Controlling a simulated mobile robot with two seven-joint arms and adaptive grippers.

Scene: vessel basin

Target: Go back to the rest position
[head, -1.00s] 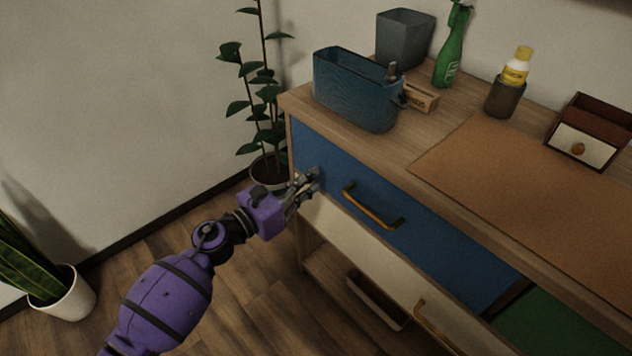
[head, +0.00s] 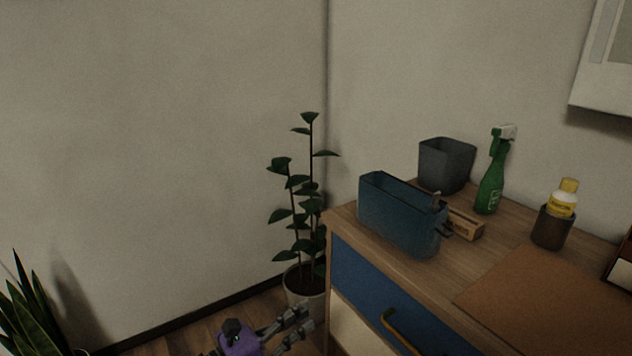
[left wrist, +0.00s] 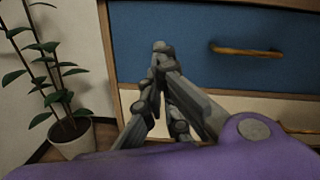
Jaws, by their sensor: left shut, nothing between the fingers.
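My left gripper (head: 296,322) shows at the bottom of the head view, with its purple wrist beside it. It is left of the front left corner of the wooden dresser (head: 345,220). In the left wrist view my left gripper (left wrist: 160,50) has its fingertips together with nothing between them. It is in front of the blue drawer (left wrist: 195,50), which also shows in the head view (head: 365,288). The brass handle (left wrist: 245,51) lies to the right of the fingers, apart from them. My right gripper is in neither view.
On the dresser stand a blue container (head: 400,222), a grey bin (head: 443,170), a green spray bottle (head: 490,185) and a brown cup (head: 551,230) with a yellow bottle. A potted plant (head: 305,280) stands between the wall and dresser. Another plant (head: 30,315) is at far left.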

